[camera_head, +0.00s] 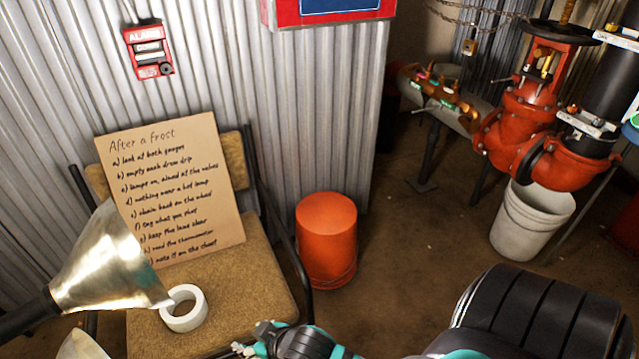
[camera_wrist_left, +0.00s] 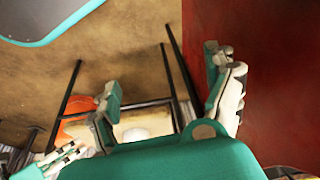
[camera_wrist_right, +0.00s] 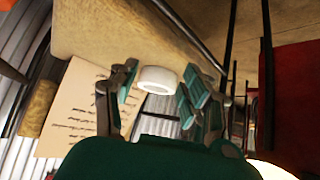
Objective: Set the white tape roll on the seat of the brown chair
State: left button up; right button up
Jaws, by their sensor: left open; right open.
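The white tape roll (camera_head: 184,323) lies flat on the seat (camera_head: 245,285) of the brown chair, near its front part. It also shows in the right wrist view (camera_wrist_right: 158,87), beyond and between my right fingers. My right gripper (camera_head: 246,348) is at the bottom edge of the head view, to the right of the roll and apart from it. In the right wrist view my right gripper (camera_wrist_right: 157,84) is open and empty. My left gripper (camera_wrist_left: 168,82) is open and empty in the left wrist view, with the chair farther off behind it. The left gripper does not show in the head view.
A cardboard sign (camera_head: 175,190) leans on the chair's backrest. A metal lamp shade (camera_head: 105,265) covers the seat's left side. An orange bucket (camera_head: 326,240) stands right of the chair. Red piping (camera_head: 530,120) and a white bucket (camera_head: 530,220) are farther right. Floor between them is open.

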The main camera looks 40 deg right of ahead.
jog(key=s+d+r+g+h, duration=0.1)
jog(key=s+d+g, duration=0.1)
jog(key=s, duration=0.5)
jog(key=s+d+r+g, duration=0.2)
jog(key=s+d+g, duration=0.1)
jog(key=s, duration=0.4)
jog(key=shift+d+m+h, duration=0.4)
jog(key=shift+d, duration=0.3)
